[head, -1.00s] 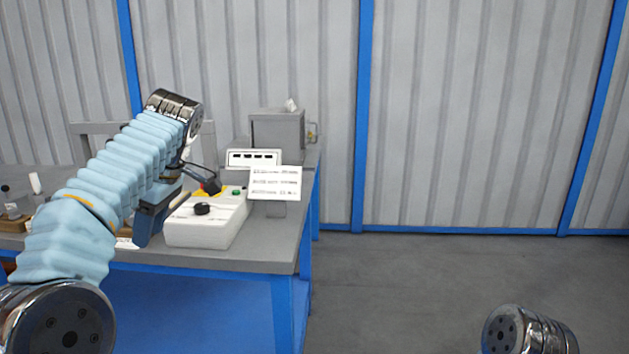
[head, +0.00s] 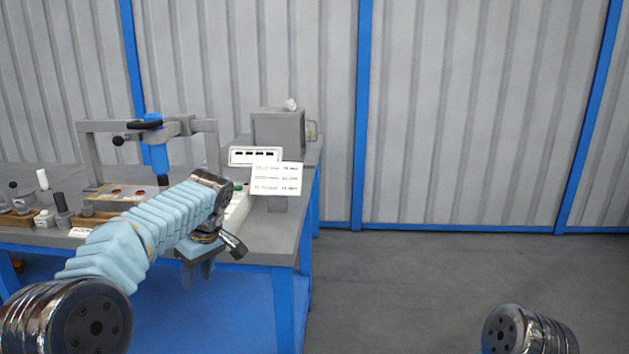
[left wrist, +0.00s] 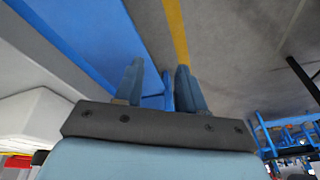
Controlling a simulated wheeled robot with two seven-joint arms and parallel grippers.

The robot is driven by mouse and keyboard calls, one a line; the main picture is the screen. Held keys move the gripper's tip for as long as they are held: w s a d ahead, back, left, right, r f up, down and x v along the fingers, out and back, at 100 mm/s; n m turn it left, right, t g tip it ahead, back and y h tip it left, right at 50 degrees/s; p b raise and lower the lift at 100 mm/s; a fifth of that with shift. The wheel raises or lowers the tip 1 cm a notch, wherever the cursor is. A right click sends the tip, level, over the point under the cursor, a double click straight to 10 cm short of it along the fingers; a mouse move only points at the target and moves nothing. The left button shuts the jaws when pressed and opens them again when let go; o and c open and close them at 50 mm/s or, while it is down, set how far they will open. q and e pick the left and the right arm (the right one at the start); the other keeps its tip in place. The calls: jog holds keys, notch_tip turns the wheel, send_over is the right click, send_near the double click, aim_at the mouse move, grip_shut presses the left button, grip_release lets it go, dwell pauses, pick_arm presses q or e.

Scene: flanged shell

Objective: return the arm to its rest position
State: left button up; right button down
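My left arm, in a light blue ribbed sleeve, reaches in from the left in the head view. My left gripper (head: 197,274) hangs in front of the table's front edge, below the tabletop's level, with its fingers pointing down. In the left wrist view its two blue fingers (left wrist: 158,85) stand apart with a clear gap and nothing held between them. My right gripper is out of view; only a metal joint of my right arm shows at the lower right of the head view.
The grey worktable (head: 267,238) has a blue frame. On it are a blue press (head: 156,152), a white control box (head: 238,208) partly behind my arm, a printed white card (head: 276,178), a grey box (head: 278,132) and small parts at left. The floor (head: 420,290) to the right is clear.

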pick_arm(q)
jog(key=s+d+f+m+h, duration=0.1)
jog(key=s+d+f+m, duration=0.15)
jog(key=f, duration=0.65)
jog(key=s+d+f+m+h, duration=0.1)
jog(key=d+f+m+h, duration=0.15)
jog(key=f, duration=0.75)
jog(key=s+d+f+m+h, duration=0.15)
jog(key=d+f, duration=0.25)
jog(key=f, duration=0.5)
jog(key=s+d+f+m, duration=0.1)
jog(key=s+f, duration=0.4)
jog(key=s, duration=0.3)
jog(key=s+d+f+m+h, duration=0.1)
jog(key=s+d+f, duration=0.1)
jog(key=s+f, duration=0.3)
jog(key=s+d+f+m+h, duration=0.1)
jog(key=s+f, duration=0.3)
jog(key=s, duration=0.7)
jog(key=shift+d+f, duration=0.4)
jog(key=shift+d, duration=0.3)
